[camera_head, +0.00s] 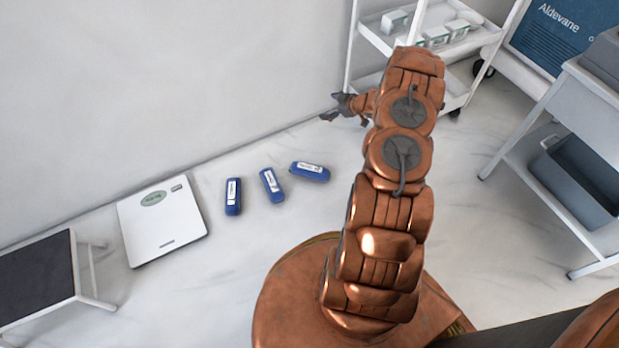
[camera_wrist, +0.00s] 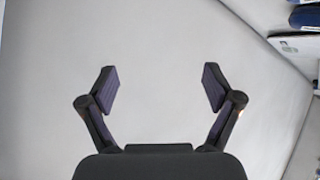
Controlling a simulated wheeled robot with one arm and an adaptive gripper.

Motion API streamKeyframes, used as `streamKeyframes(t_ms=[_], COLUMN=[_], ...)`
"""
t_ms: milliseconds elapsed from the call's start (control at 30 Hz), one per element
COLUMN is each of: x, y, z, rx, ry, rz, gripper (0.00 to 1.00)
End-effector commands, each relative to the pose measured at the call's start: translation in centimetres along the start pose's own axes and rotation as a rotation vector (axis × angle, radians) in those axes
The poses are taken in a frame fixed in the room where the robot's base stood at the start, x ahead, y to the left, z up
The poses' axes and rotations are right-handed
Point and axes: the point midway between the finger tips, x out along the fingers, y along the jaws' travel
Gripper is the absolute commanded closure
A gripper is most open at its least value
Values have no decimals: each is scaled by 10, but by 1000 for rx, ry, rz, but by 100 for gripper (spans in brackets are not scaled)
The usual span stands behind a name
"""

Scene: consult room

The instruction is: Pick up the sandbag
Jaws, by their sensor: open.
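Three blue sandbags with white labels lie apart on the floor near the wall in the head view: a left one (camera_head: 233,196), a middle one (camera_head: 272,185) and a right one (camera_head: 310,171). My gripper (camera_head: 327,112) is to the upper right of them, close to the white trolley. In the wrist view my gripper (camera_wrist: 160,90) is open, with nothing between its two fingers. The wrist view faces mostly bare pale surface. Part of a blue thing (camera_wrist: 308,18), likely a sandbag, shows at its upper right edge.
A white scale (camera_head: 162,222) lies left of the sandbags, with a dark-topped step stool (camera_head: 38,277) beyond it. A white trolley (camera_head: 453,98) stands behind my arm. At right is a cart with a grey bin (camera_head: 578,180). Floor below the sandbags is clear.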

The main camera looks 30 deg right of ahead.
Motion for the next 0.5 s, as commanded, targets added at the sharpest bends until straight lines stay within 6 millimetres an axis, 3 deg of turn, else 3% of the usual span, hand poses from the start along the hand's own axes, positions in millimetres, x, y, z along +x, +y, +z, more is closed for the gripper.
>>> streamKeyframes(t_ms=[33, 200, 300, 500], x=[11, 24, 28, 28], y=[-16, -69, -100, -145], z=[30, 91, 121, 156], rx=[11, 41, 61, 98], ry=[20, 112, 161, 231], rz=[-28, -139, -198, -282], gripper=[10, 10, 10, 10])
